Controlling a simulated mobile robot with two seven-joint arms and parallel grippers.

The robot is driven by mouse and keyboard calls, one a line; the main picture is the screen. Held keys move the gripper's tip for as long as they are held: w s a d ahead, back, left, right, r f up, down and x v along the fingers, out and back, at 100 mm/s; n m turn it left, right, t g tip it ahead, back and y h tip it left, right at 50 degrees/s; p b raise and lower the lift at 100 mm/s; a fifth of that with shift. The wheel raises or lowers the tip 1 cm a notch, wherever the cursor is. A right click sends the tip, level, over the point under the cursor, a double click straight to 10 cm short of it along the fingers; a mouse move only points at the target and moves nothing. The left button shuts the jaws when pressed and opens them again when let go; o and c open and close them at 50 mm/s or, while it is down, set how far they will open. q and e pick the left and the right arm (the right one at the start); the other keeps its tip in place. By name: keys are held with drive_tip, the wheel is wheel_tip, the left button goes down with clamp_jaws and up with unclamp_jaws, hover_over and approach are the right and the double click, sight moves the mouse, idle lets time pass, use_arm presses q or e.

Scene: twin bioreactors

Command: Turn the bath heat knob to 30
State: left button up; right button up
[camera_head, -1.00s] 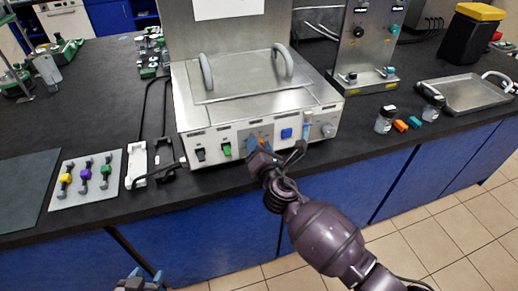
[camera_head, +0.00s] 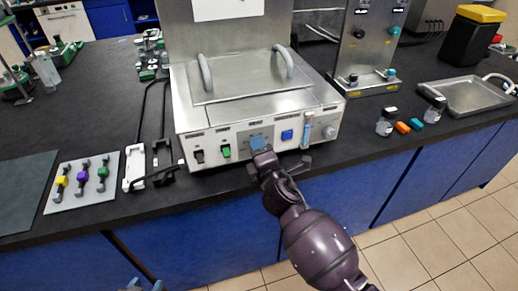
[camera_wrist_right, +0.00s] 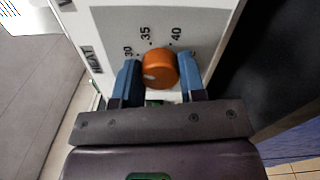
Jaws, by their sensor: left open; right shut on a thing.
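The bath (camera_head: 255,115) is a silver box on the bench with a white front panel of switches. Its orange heat knob (camera_wrist_right: 160,69) shows in the right wrist view, with 30, 35 and 40 printed around it. A pale mark on the knob's left side points left, near the 30 side; the exact reading is unclear. My right gripper (camera_wrist_right: 159,80) is shut on the knob, one blue fingertip on each side. In the head view this gripper (camera_head: 259,146) is at the panel and hides the knob. My left gripper (camera_head: 142,286) barely shows at the bottom edge.
A green rocker switch (camera_head: 226,151) and a blue button (camera_head: 287,135) flank the knob area on the panel. Colored valves on a grey plate (camera_head: 58,205) lie left. Bottles and a metal tray (camera_head: 462,98) stand right.

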idle(0.4)
drive_tip(key=o, duration=0.9)
drive_tip(key=shift+s, duration=0.1)
drive_tip(key=v, duration=1)
drive_tip(key=shift+s+d+p, duration=0.15)
drive_tip(key=shift+s+p, duration=0.15)
drive_tip(key=shift+s, duration=0.05)
drive_tip(key=shift+m, duration=0.3)
